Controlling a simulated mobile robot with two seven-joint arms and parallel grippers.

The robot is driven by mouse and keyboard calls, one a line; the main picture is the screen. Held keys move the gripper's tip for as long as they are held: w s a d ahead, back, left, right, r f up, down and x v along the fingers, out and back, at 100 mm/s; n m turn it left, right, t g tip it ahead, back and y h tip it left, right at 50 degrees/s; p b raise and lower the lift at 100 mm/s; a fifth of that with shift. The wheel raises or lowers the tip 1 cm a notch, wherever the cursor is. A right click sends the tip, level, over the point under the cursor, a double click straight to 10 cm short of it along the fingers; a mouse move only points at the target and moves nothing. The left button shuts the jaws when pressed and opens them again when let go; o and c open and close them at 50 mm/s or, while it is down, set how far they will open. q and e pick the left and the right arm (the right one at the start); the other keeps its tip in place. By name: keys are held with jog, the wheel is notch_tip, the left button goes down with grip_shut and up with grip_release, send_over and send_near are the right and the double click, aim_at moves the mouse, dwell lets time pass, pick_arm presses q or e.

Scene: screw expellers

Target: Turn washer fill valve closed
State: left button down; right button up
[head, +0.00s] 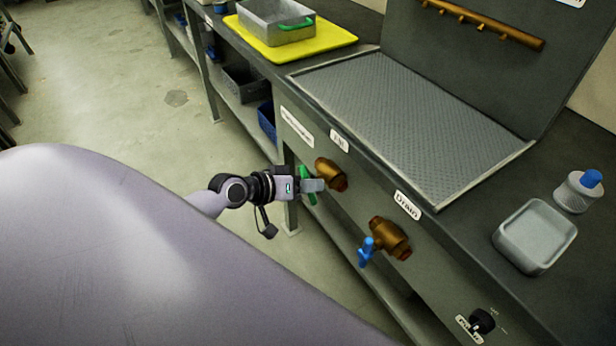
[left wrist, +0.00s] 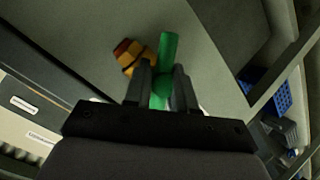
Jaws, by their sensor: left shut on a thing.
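The fill valve on the front of the washer (head: 412,226) has a brass body (head: 329,174) and a green handle (head: 307,186), below a small label. My left gripper (head: 312,185) is at the green handle. In the left wrist view the green handle (left wrist: 168,50) stands between the two fingers, and the gripper (left wrist: 160,90) is shut on it. The brass body (left wrist: 128,55) shows just left of the fingers there. Part of the handle is hidden behind the fingers. My right gripper is not in view.
The drain valve (head: 389,238) with a blue handle (head: 366,252) sits to the right, below its label. A black knob (head: 482,321) is at the lower right. The floor at left is open.

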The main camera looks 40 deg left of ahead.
pick_arm(q)
jog(key=shift+r+m+y+p, duration=0.2)
jog(key=shift+m+y+p, duration=0.6)
jog(key=shift+p, duration=0.45)
jog(key=shift+a+f+m+t+y+p, duration=0.15)
jog(key=shift+m+t+y+p, duration=0.45)
jog(key=shift+m+p, duration=0.45)
jog(key=c, duration=1)
grip_release()
jog(key=shift+c, duration=0.2)
